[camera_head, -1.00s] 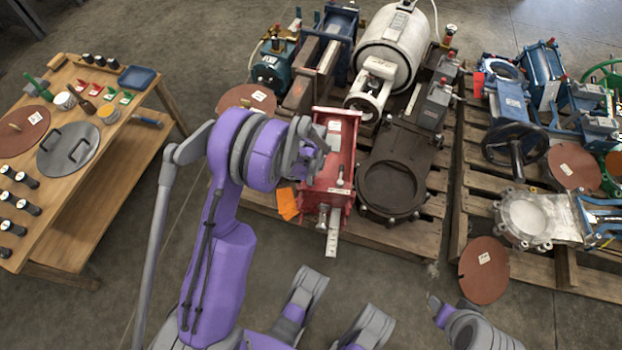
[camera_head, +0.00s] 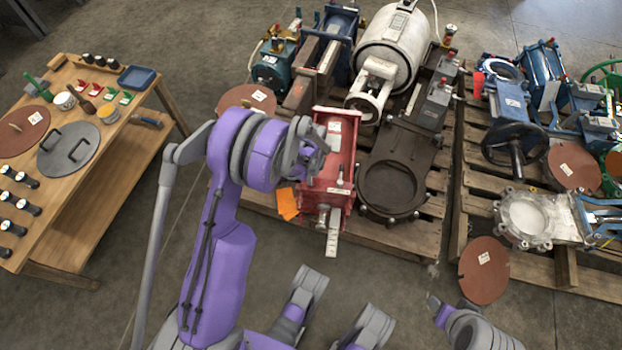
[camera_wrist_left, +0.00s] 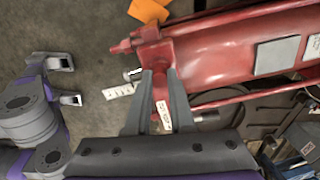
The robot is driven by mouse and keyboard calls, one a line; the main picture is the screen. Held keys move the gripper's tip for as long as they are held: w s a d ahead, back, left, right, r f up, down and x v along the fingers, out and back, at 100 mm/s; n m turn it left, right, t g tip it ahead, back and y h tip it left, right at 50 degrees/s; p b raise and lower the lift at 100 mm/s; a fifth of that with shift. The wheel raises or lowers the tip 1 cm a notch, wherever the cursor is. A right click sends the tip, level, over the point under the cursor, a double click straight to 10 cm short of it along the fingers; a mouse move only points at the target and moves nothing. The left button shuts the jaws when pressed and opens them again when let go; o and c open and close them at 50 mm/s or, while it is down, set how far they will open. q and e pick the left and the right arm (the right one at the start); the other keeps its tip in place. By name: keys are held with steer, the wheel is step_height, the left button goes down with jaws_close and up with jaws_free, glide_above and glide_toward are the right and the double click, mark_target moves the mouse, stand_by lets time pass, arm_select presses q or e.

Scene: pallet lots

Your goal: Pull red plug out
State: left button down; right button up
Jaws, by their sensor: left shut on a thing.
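The red cylinder unit (camera_head: 330,172) lies on the wooden pallet in the head view, and its red body (camera_wrist_left: 225,52) fills the upper right of the left wrist view. My left gripper (camera_wrist_left: 160,78) is at the unit's end, its two fingers shut on the red plug (camera_wrist_left: 159,90). A white tag (camera_wrist_left: 163,116) shows between the fingers. I cannot tell how deep the plug sits. In the head view my left gripper (camera_head: 316,155) is beside the unit's left side, and its own wrist hides the plug. My right gripper (camera_head: 436,304) shows at the lower right; its jaws are unclear.
An orange tag (camera_head: 287,204) hangs by the unit. A dark valve with a round opening (camera_head: 391,187) is close on its right. A wooden bench (camera_head: 95,150) with lids and small parts stands left.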

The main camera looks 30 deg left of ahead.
arm_select(q)
steer(key=shift+r, duration=0.1)
steer(key=shift+r+p, duration=1.9)
steer(key=shift+r, duration=1.05)
